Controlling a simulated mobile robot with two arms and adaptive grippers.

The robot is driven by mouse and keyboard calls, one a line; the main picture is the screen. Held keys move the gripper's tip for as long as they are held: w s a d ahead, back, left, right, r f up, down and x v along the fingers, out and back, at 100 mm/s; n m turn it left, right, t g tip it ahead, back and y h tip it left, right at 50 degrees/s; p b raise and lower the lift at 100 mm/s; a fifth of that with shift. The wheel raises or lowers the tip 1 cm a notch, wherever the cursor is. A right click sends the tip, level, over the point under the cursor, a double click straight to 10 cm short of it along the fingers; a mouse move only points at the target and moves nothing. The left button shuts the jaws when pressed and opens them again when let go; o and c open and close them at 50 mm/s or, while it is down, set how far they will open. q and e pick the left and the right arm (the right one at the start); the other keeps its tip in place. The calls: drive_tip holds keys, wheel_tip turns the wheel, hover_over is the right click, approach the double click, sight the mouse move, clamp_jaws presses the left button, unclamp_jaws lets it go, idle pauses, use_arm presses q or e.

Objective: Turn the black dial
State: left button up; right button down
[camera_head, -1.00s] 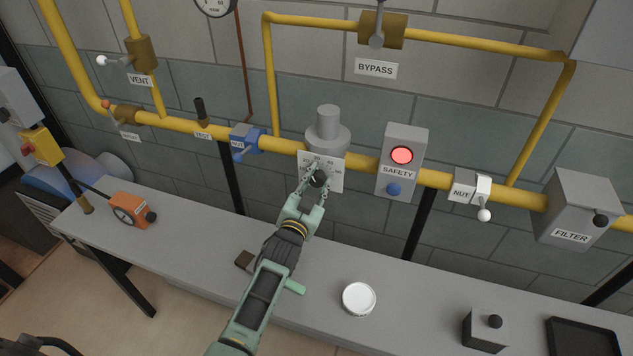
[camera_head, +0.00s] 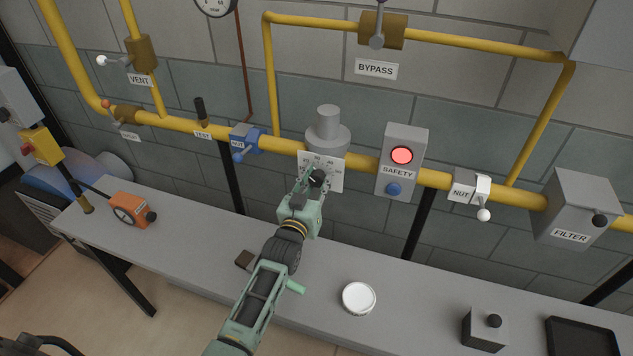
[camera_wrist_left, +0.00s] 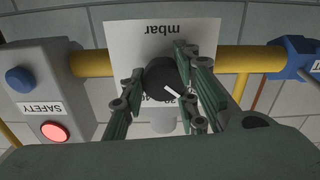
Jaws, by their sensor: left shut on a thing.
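The black dial (camera_head: 317,178) sits on a white scale plate (camera_head: 335,173) in front of a grey cylinder regulator (camera_head: 327,130) on the yellow pipe. In the left wrist view the dial (camera_wrist_left: 165,79) shows a white pointer line slanting to the lower right, and the plate (camera_wrist_left: 130,38) reads "mbar" upside down. My left gripper (camera_head: 314,182) reaches up from below to the dial. In the left wrist view its green fingers (camera_wrist_left: 163,88) stand on both sides of the dial, shut on it. My right gripper is not in view.
The grey SAFETY box (camera_head: 402,160) with a red light and blue button is close to the right. A blue valve (camera_head: 244,138) is to the left.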

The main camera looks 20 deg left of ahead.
use_arm(q)
drive_tip(key=shift+s+d+f, duration=0.15)
drive_tip(key=shift+d+f, duration=0.1)
drive_tip(key=shift+f, duration=0.25)
drive_tip(key=o, duration=1.1)
drive_tip(key=shift+d, duration=0.1)
drive_tip(key=shift+c, duration=0.2)
drive_tip(key=shift+r, duration=0.25)
drive_tip(key=s, duration=1.1)
drive_tip(key=shift+s+a, duration=0.35)
drive_tip(key=shift+s, duration=0.05)
